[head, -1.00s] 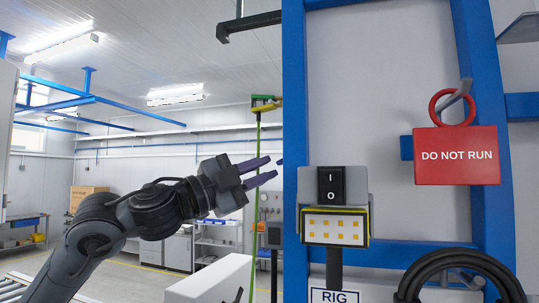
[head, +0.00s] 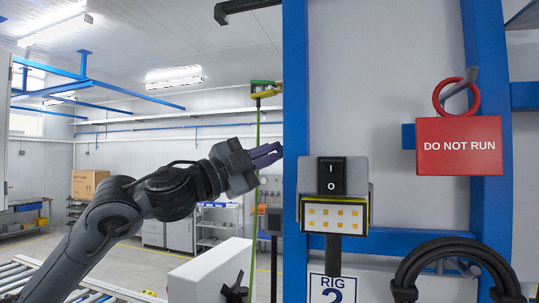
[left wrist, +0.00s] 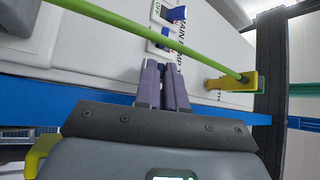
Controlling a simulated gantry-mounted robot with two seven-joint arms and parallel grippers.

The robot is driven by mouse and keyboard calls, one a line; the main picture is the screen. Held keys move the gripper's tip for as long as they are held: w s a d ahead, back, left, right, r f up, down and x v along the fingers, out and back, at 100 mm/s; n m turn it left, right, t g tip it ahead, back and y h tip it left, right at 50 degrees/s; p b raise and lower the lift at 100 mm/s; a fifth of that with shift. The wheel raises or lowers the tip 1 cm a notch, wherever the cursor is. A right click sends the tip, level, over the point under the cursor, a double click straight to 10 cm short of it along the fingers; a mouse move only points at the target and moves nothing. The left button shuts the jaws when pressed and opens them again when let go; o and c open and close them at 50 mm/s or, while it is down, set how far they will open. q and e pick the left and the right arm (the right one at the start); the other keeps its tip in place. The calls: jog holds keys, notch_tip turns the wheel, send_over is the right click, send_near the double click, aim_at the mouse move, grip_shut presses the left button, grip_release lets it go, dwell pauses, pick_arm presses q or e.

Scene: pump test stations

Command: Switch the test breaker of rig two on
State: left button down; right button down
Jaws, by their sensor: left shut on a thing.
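A black rocker switch (head: 331,176) marked I and O sits on a grey plate of the blue-framed rig, above a RIG 2 sign (head: 332,287); I cannot tell which way it is pressed. Below it is a lamp with several yellow squares (head: 334,217). My left gripper (head: 268,153) is left of the blue post in the head view, its purple fingers close together. In the left wrist view the fingers (left wrist: 162,75) point at a white panel with an OFF label and blue part. My right gripper is not in view.
A red DO NOT RUN tag (head: 456,147) hangs by a ring on the rig. A coiled black hose (head: 460,245) hangs below it. A green line (head: 257,125) hangs behind my gripper. It also crosses the left wrist view (left wrist: 150,32) to a yellow clamp.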

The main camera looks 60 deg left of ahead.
pick_arm(q)
jog(key=shift+r+m+g+p, duration=0.7)
jog(key=shift+m+g+p, duration=0.65)
jog(key=shift+p, duration=1.45)
jog(key=shift+r+m+g+p, duration=0.7)
jog(key=shift+m+g+p, duration=0.65)
jog(key=shift+p, duration=1.5)
jog(key=shift+r+m+g+p, duration=0.7)
jog(key=shift+m+g+p, duration=0.65)
jog(key=shift+p, duration=1.45)
jog(key=c, duration=1.5)
grip_release()
